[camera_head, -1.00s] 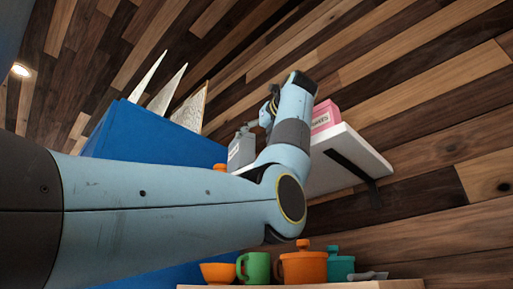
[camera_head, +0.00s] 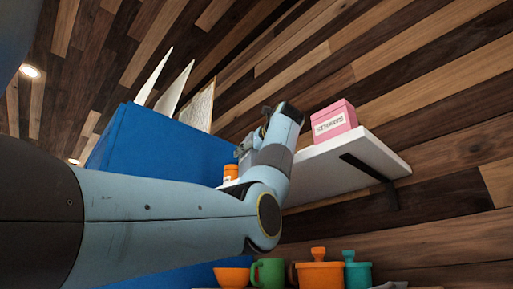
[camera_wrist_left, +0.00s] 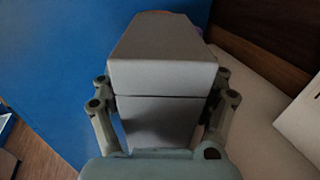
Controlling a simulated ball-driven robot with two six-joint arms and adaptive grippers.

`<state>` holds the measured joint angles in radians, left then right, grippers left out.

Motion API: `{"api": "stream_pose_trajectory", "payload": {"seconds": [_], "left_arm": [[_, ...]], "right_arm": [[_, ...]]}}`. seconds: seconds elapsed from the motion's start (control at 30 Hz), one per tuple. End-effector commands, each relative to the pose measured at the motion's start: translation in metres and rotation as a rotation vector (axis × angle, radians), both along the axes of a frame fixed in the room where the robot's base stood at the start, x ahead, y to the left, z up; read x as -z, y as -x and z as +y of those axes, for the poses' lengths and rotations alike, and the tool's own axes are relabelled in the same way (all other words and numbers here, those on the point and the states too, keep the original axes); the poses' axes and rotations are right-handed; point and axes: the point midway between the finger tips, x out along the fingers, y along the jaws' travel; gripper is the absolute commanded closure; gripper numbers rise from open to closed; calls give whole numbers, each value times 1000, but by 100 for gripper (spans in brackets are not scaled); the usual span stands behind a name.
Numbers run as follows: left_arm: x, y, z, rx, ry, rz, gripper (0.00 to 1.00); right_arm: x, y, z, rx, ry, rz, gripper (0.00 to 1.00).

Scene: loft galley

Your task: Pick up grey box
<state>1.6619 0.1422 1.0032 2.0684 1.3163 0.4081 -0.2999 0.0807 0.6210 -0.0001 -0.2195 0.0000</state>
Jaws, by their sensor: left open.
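The grey box (camera_wrist_left: 160,75) fills the middle of the left wrist view, with its lid edge and front facing me. My left gripper (camera_wrist_left: 164,98) is open, with one finger on each side of the box. I cannot tell whether the fingers touch it. In the head view my left gripper (camera_head: 250,138) is at the white shelf (camera_head: 350,155), left of the pink box, and my arm hides most or all of the grey box. My right gripper is not in view.
A pink labelled box (camera_head: 334,122) stands on the shelf to the right. An orange jar (camera_head: 230,173) is left of my gripper. A blue cabinet (camera_head: 150,140) stands at the left. An orange bowl (camera_head: 231,277), green mug (camera_head: 268,273) and lidded pots are below.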

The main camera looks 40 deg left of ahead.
Motion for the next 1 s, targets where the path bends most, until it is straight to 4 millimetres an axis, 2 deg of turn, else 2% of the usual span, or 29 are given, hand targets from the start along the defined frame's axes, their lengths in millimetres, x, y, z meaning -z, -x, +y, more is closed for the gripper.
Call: {"api": "stream_pose_trajectory", "payload": {"seconds": [0.3,0.37,0.8,1.0], "left_arm": [[1,-1,2,0,0,0,23],[1,-1,2,0,0,0,30],[0,-1,2,0,0,0,87],[0,-1,1,0,0,0,89]], "right_arm": [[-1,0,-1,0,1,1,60],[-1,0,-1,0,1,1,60],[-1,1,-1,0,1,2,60],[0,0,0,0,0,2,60]]}}
